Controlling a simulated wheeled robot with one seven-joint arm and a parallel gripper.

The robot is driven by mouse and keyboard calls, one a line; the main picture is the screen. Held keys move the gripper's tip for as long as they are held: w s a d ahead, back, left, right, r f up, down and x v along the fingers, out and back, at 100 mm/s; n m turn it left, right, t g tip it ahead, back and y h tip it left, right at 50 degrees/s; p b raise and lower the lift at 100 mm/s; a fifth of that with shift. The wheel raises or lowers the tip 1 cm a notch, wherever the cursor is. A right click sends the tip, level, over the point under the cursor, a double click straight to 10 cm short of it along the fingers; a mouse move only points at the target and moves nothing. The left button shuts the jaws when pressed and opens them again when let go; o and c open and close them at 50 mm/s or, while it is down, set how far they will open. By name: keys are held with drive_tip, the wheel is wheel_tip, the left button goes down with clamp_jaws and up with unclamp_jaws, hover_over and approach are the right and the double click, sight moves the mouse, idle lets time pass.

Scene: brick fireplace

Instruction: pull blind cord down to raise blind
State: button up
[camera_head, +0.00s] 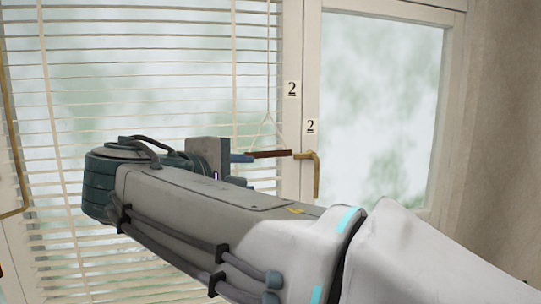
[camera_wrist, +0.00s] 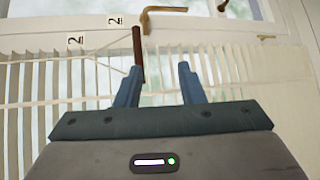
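The blind cord (camera_head: 268,85) hangs in front of the slatted blind (camera_head: 140,95) in the head view. It splits into two strands that run to a brown bar (camera_head: 270,154), which lies about level. In the wrist view the bar (camera_wrist: 137,50) shows by the tip of the left finger, on the inner side. Whether they touch I cannot tell. My gripper (camera_wrist: 160,78) is open, with a wide gap between its blue fingers. The head view shows my gripper (camera_head: 243,158) at the bar's left end, its far finger mostly hidden. The blind is lowered, with its slats spread.
A brass window handle (camera_head: 316,172) sits on the frame just right of the bar; it also shows in the wrist view (camera_wrist: 163,10). Two labels marked "2" (camera_head: 292,88) are on the frame. Another brass handle (camera_head: 12,130) is at the far left. A wall (camera_head: 505,130) stands at right.

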sight(267, 155)
drive_tip(key=shift+t, duration=0.6)
drive_tip(key=x, duration=0.4)
drive_tip(key=r+p+x, duration=0.1)
drive_tip(key=x, duration=0.3)
drive_tip(key=w+a+r+p+x, duration=0.1)
drive_tip(key=x, duration=0.2)
drive_tip(key=shift+w+d+r, duration=0.2)
drive_tip(key=shift+w, duration=0.15)
clamp_jaws()
